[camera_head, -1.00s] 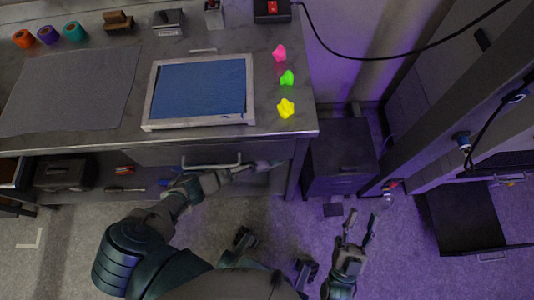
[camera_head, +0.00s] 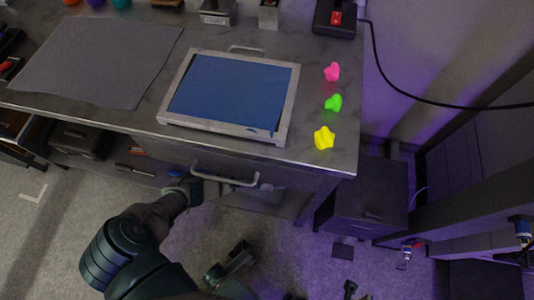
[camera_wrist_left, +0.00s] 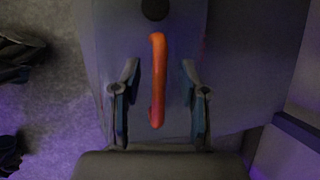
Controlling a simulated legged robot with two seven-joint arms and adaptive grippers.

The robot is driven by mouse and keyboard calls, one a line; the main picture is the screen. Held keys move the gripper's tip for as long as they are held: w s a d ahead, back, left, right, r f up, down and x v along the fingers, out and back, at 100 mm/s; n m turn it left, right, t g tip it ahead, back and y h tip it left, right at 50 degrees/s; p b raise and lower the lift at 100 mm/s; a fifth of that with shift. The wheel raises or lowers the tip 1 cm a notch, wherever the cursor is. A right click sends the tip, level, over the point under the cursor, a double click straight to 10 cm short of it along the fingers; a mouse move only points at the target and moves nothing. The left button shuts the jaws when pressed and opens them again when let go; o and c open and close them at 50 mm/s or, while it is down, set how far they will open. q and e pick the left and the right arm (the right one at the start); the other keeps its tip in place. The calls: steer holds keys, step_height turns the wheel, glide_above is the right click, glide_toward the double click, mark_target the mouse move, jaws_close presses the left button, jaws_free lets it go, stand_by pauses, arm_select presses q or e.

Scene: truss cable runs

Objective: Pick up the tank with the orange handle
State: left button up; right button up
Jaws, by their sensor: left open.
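In the left wrist view, an orange bar handle (camera_wrist_left: 158,85) stands on a smooth grey body, which looks like the tank (camera_wrist_left: 225,65). A round black knob (camera_wrist_left: 154,9) sits beyond the handle's far end. My left gripper (camera_wrist_left: 160,70) is open, with one finger on each side of the handle and a visible gap on both sides. Only a small dark part of what appears to be my right gripper (camera_head: 352,291) shows at the bottom edge.
The workbench (camera_head: 335,163) has a drawer handle (camera_head: 225,180) close to my left arm. On top are a framed blue panel (camera_head: 235,92), a grey mat (camera_head: 100,60) and pink, green and yellow knobs. A dark cabinet (camera_head: 367,200) stands to the right.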

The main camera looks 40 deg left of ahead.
arm_select(q)
steer(key=shift+a+f, duration=0.25)
steer(key=shift+f, duration=0.35)
steer(key=shift+r, duration=0.15)
steer(key=shift+d+r, duration=0.25)
steer(key=shift+d, duration=0.15)
steer(key=shift+c, duration=0.2)
steer(key=shift+d, duration=0.1)
steer(key=c, duration=0.4)
jaws_close()
steer(key=shift+a+f, duration=0.1)
steer(key=shift+a, duration=0.25)
steer(key=shift+d, duration=0.1)
